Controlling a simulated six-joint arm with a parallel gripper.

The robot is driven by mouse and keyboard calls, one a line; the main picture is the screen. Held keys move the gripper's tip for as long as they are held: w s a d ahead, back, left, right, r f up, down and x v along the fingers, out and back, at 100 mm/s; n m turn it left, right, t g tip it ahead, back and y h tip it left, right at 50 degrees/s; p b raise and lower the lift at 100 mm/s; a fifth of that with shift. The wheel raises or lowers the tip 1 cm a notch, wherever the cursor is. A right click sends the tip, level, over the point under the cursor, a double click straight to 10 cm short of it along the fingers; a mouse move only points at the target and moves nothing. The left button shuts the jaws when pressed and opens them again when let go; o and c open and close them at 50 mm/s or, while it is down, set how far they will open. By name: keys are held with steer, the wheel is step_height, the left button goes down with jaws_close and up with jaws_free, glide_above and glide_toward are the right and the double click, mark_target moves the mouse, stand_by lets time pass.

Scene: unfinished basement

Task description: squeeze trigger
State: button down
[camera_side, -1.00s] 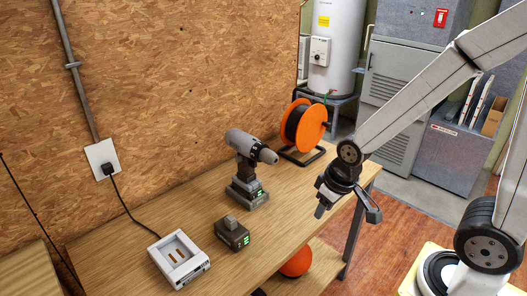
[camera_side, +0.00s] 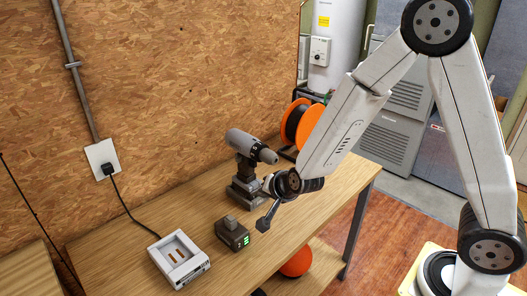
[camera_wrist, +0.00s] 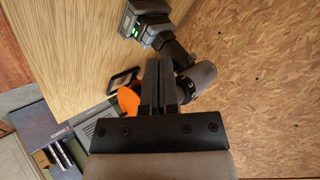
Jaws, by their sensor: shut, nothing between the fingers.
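The grey and black cordless drill (camera_side: 240,140) stands upright on its battery base on the wooden bench, chuck pointing right. In the wrist view the drill (camera_wrist: 204,73) appears beyond my fingers, with its battery and green lights at the top. My gripper (camera_wrist: 159,62) is shut and empty, its two dark fingers together. In the side view my gripper (camera_side: 268,183) is low beside the drill's handle and base, on the right. It hides part of the base. I cannot tell whether the fingertips touch the drill. The trigger is not clearly visible.
A spare battery (camera_side: 232,234) and a white charger (camera_side: 179,259) sit at the bench's front left. An orange cable reel (camera_side: 297,120) stands behind my arm. A chipboard wall (camera_side: 180,70) closes the back. The bench (camera_side: 320,215) is clear to the right.

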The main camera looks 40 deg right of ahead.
mark_target(254, 164)
steer(key=shift+w+d+f+m+t+h, duration=0.2)
steer(key=shift+d+f+m+t+h, duration=0.35)
steer(key=shift+m+h, duration=1.75)
steer(key=shift+w+d+f+m+t+h, duration=0.25)
steer(key=shift+f+m+t+h, duration=0.5)
steer(key=shift+m+h, duration=1.5)
steer(key=shift+w+d+f+m+t+h, duration=0.15)
steer(key=shift+d+f+m+t+h, duration=0.6)
steer(key=shift+m, duration=2.5)
steer(key=shift+a+g+h, duration=0.25)
steer(key=shift+a+h, duration=0.1)
steer(key=shift+h, duration=0.15)
steer(key=shift+w+d, duration=0.1)
steer(key=w+a+x, duration=0.2)
steer(key=x, duration=1)
steer(key=shift+w+d, duration=0.2)
steer(key=shift+f, duration=0.1)
